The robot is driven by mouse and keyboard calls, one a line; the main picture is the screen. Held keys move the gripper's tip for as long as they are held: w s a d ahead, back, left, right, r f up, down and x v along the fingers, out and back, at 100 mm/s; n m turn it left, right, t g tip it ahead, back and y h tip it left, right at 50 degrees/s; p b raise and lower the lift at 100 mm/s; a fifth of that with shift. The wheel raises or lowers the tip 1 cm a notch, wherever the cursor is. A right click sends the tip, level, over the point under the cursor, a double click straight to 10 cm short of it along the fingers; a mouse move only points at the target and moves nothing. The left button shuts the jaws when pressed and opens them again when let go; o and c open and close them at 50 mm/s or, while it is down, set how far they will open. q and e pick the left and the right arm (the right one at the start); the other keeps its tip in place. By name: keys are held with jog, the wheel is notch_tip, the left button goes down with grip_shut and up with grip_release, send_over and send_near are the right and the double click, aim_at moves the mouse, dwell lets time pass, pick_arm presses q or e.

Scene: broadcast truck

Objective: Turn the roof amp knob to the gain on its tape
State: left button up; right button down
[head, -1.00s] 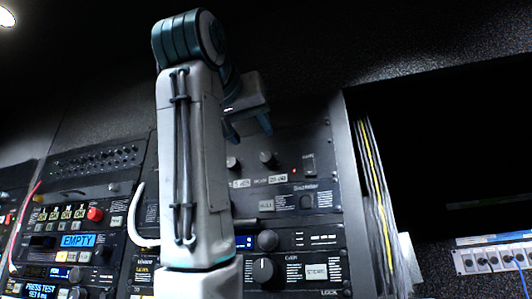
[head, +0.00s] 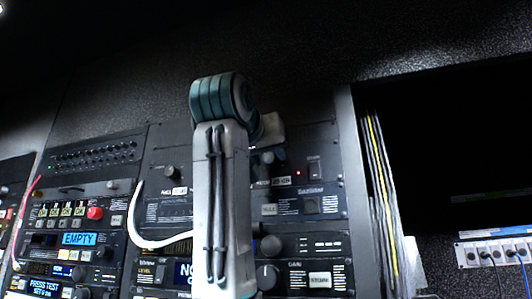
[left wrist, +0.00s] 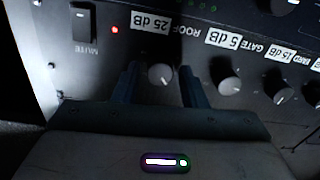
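The roof amp knob (left wrist: 160,74) is a round grey knob with a light pointer mark, which points to the lower right in the upside-down left wrist view. Its white tape (left wrist: 150,22) reads 25 dB, with the printed word ROOF beside it. The tape also shows small in the head view (head: 281,181). My left gripper (left wrist: 159,80) is open, one finger on each side of the knob, with a gap visible on both sides. In the head view my left gripper (head: 270,150) is at the panel, partly hidden by my arm. My right gripper is not in view.
A neighbouring knob (left wrist: 229,86) with a 5 dB tape stands close to one finger, with more knobs beyond. A mute switch (left wrist: 83,22) and a lit red light are on the other side. A white cable (head: 150,235) loops across the rack.

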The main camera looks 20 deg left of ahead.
pick_arm(q)
jog(key=c, duration=0.7)
